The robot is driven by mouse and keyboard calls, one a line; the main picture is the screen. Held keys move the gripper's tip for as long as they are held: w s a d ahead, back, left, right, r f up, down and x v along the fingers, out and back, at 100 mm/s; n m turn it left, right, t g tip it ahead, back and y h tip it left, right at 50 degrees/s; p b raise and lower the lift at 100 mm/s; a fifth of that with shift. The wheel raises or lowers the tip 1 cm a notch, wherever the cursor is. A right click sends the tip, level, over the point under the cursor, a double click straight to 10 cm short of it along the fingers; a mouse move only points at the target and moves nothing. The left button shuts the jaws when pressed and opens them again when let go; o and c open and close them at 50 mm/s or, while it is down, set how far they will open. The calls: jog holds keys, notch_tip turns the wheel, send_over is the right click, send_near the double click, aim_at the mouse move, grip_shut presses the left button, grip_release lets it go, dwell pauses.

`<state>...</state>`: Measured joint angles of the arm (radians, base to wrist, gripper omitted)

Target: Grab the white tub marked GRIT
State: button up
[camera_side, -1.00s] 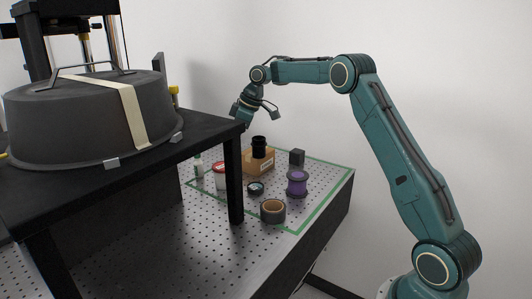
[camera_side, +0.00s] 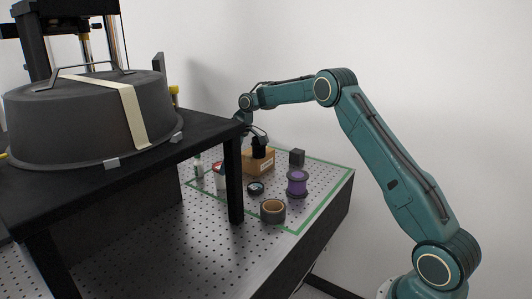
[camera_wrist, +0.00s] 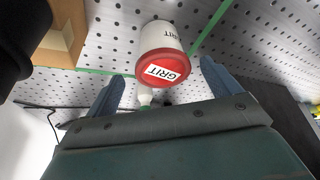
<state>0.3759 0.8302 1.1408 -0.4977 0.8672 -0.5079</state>
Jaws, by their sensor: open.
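The white tub marked GRIT (camera_wrist: 161,50) stands on the perforated bench in the wrist view, with a red lid and a white GRIT label. In the side view the tub (camera_side: 219,178) is partly hidden behind the black table's leg. My gripper (camera_wrist: 160,82) is open and empty in the wrist view, its two blue fingers on either side of the tub's lid end. I cannot tell how far the fingers are from the tub.
A small white bottle (camera_wrist: 145,94) stands close to the tub. A cardboard box (camera_side: 258,162) with a black cylinder stands to the right. A dark round piece (camera_side: 256,187), purple spool (camera_side: 297,183), tape roll (camera_side: 272,211) and dark block (camera_side: 297,157) are nearby. The black table (camera_side: 190,133) overhangs the left.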

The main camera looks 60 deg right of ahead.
jog(key=shift+f, duration=0.15)
jog(key=shift+a+x, duration=0.1)
jog(key=shift+x, duration=1.2)
jog(key=shift+a+x, duration=0.15)
jog(key=shift+x, duration=1.1)
jog(key=shift+w, duration=0.1)
jog(key=c, duration=1.1)
jog(key=shift+r, duration=0.2)
jog(key=shift+c, duration=0.2)
jog(key=shift+r, duration=4.95)
